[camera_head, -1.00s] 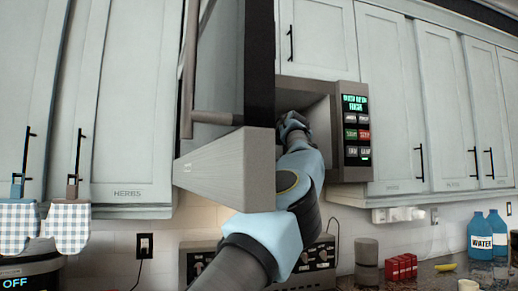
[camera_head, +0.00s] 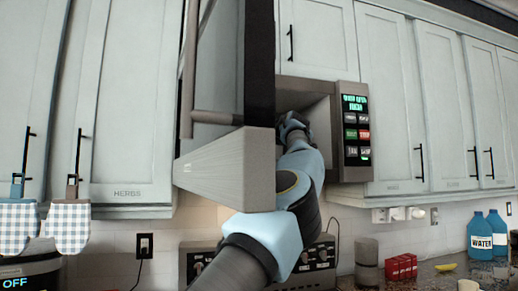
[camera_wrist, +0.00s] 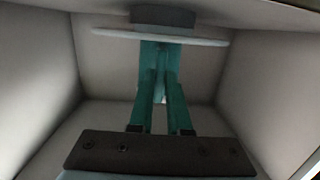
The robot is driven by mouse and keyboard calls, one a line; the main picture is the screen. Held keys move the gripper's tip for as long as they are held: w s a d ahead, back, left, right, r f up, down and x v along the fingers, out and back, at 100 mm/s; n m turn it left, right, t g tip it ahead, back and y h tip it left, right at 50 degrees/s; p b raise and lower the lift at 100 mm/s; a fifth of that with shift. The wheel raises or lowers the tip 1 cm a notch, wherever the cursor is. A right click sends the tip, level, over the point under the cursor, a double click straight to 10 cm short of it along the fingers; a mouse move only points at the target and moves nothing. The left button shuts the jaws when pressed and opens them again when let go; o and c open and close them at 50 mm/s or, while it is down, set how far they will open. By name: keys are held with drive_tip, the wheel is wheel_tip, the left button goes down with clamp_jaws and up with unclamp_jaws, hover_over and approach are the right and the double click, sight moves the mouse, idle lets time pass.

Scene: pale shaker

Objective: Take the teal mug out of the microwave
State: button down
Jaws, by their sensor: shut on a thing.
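The teal mug (camera_wrist: 149,54) shows in the wrist view, inside the microwave cavity, partly hidden behind my fingers. My gripper (camera_wrist: 160,80) is shut on it; exactly where the fingers hold it is hard to tell, since both look teal. In the head view the microwave (camera_head: 350,95) hangs among the wall cabinets, with its door (camera_head: 225,165) open toward the left. My arm reaches past the door's edge into the cavity, and the gripper and mug are hidden there. A pale disc (camera_wrist: 110,34) lies right by the mug in the wrist view.
The open door stands close to the left of my arm. The cavity walls (camera_wrist: 255,75) surround my gripper. A control panel (camera_head: 356,130) is right of the opening.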

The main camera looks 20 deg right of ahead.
drive_tip(key=shift+r, duration=0.1)
drive_tip(key=shift+r, duration=0.7)
drive_tip(key=s+b, duration=0.2)
drive_tip(key=b, duration=0.1)
drive_tip(key=shift+s+a+f, duration=0.15)
drive_tip(key=shift+s+f, duration=0.05)
drive_tip(key=shift+s, duration=0.05)
drive_tip(key=s+a+b, duration=0.2)
drive_tip(key=s+b, duration=1)
drive_tip(key=s, duration=0.5)
drive_tip(key=shift+s+r, duration=0.15)
drive_tip(key=shift+s, duration=0.05)
idle(0.7)
drive_tip(key=shift+s, duration=0.1)
